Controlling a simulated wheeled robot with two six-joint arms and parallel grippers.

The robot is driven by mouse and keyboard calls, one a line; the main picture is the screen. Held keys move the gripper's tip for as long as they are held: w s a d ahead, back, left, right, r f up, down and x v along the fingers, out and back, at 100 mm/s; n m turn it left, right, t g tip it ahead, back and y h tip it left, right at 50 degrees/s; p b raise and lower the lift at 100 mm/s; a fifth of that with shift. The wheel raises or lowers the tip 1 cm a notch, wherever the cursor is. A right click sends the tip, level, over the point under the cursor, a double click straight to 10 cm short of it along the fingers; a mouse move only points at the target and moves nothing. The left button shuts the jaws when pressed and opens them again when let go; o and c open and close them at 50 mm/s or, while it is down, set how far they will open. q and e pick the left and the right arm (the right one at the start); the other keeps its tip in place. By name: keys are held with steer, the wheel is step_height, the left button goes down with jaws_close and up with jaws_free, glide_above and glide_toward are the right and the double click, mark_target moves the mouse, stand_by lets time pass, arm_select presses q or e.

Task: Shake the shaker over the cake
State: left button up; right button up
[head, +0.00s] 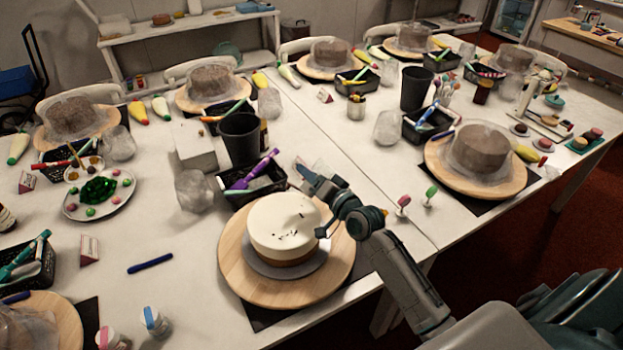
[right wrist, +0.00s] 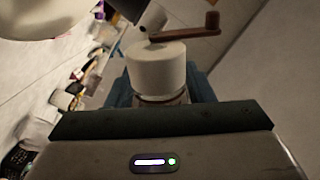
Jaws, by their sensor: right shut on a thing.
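My left gripper is not in view.
A black basket (head: 262,198) and dark cup (head: 240,138) are behind the cake. Green and pink knobs stand at its right. A blue pen (head: 150,263) lies left.

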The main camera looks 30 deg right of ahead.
steer(key=shift+w+d+f+m, duration=0.2)
steer(key=shift+w+m, duration=0.1)
steer(key=shift+w, duration=0.1)
steer(key=shift+m, duration=0.8)
steer(key=w+a, duration=0.1)
steer(key=w, duration=0.1)
steer(key=w+a, duration=0.1)
steer(key=a, duration=0.1)
steer(key=shift+w+f, duration=0.2)
steer(key=shift+w, duration=0.2)
steer(key=shift+d, duration=0.1)
